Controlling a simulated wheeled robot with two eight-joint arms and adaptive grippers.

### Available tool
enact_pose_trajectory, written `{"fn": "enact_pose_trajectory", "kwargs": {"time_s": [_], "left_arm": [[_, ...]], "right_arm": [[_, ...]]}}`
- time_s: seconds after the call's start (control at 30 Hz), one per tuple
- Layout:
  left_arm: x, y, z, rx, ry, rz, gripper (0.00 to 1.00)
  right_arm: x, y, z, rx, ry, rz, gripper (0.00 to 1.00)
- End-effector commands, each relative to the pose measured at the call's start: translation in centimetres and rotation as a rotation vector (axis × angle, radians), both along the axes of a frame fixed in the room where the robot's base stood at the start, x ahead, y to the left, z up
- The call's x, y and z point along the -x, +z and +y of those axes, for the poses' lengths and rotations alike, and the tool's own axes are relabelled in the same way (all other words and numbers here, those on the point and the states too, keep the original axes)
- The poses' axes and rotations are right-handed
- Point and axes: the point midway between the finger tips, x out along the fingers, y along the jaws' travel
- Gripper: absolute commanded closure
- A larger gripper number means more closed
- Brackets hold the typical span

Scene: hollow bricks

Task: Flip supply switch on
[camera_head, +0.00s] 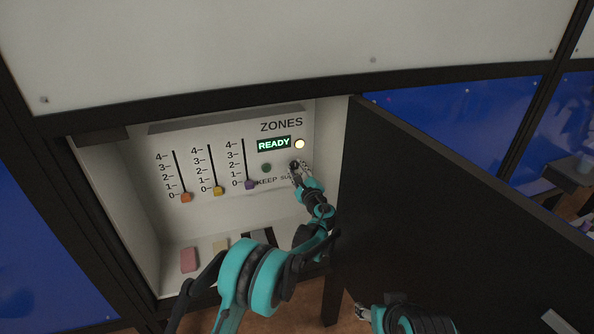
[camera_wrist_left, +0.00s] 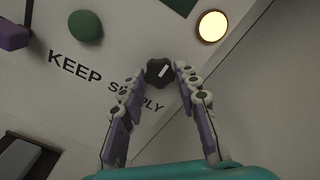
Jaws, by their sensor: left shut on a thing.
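The supply switch is a dark round knob (camera_wrist_left: 158,72) with a white mark, above the word "SUPPLY" in the left wrist view. The mark is tilted toward the upper right there. My left gripper (camera_wrist_left: 166,74) has its two fingers on either side of the knob and is shut on it. In the head view the left gripper (camera_head: 296,171) reaches into the open cabinet and partly hides the knob (camera_head: 294,164). A pale round lamp (camera_head: 299,144) glows above it, beside a green "READY" display (camera_head: 274,144). My right gripper (camera_head: 362,312) is low in the head view; its fingers are too small to read.
A green button (camera_head: 266,168) sits left of the knob. Orange (camera_head: 186,197), yellow (camera_head: 218,190) and purple (camera_head: 250,185) sliders stand at 0 further left. A pink block (camera_head: 188,259) lies on the cabinet floor. The open dark door (camera_head: 440,210) bounds the right side.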

Motion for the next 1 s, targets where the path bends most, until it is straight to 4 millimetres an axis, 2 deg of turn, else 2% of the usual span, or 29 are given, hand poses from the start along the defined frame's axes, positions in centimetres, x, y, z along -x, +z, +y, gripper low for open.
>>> {"fn": "enact_pose_trajectory", "kwargs": {"time_s": [0.23, 0.27, 0.33, 0.63, 0.73, 0.87, 1.0], "left_arm": [[0.0, -0.1, 0.0, 0.000, 0.000, 0.001, 0.98], [0.0, -0.1, 0.0, 0.001, 0.000, 0.001, 0.66], [0.0, -0.1, 0.0, 0.001, 0.000, 0.001, 0.48], [0.1, 0.0, 0.0, 0.001, 0.000, 0.000, 0.48], [0.6, 0.0, -0.3, 0.001, -0.001, 0.000, 0.48], [2.6, 0.0, -0.9, 0.001, -0.001, 0.000, 0.48], [5.6, 0.0, -1.9, 0.001, -0.003, 0.000, 0.48]], "right_arm": [[0.0, 0.0, 0.0, 0.000, 0.000, 0.000, 0.48], [0.0, 0.0, 0.0, 0.000, 0.000, 0.000, 0.48], [0.0, 0.0, 0.0, 0.000, 0.000, 0.000, 0.48], [0.0, 0.0, 0.0, 0.000, 0.000, 0.000, 0.48], [0.0, 0.0, 0.0, 0.000, 0.000, 0.000, 0.48], [0.0, 0.0, 0.0, 0.000, 0.000, 0.000, 0.48], [0.0, 0.0, 0.0, 0.000, 0.000, 0.000, 0.48]]}}
